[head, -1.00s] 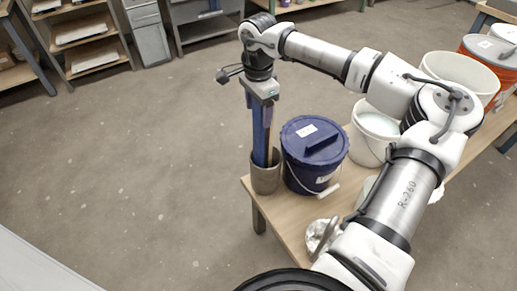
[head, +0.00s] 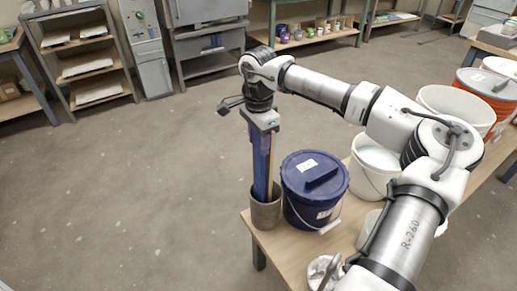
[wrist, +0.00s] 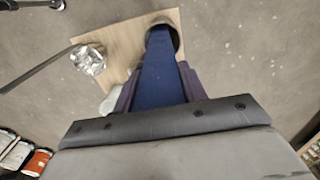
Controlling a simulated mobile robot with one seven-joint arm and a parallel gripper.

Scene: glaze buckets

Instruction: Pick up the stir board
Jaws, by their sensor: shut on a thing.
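The stir board (head: 260,165) is a long blue board standing nearly upright, its lower end inside a grey-brown pot (head: 265,212) at the table's near left corner. My gripper (head: 262,132) points down from above and is shut on the board's upper part. In the wrist view the blue board (wrist: 162,70) runs from between my gripper's purple fingers (wrist: 155,98) to the pot (wrist: 166,22). The pot's rim hides the board's lower end. A tan strip shows along the board's right side in the head view; I cannot tell if it is part of it.
A dark blue lidded bucket (head: 314,205) stands close to the pot's right on the wooden table (head: 290,247). White buckets (head: 374,165) and an orange one (head: 502,108) stand farther right. Floor left of the table is clear.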

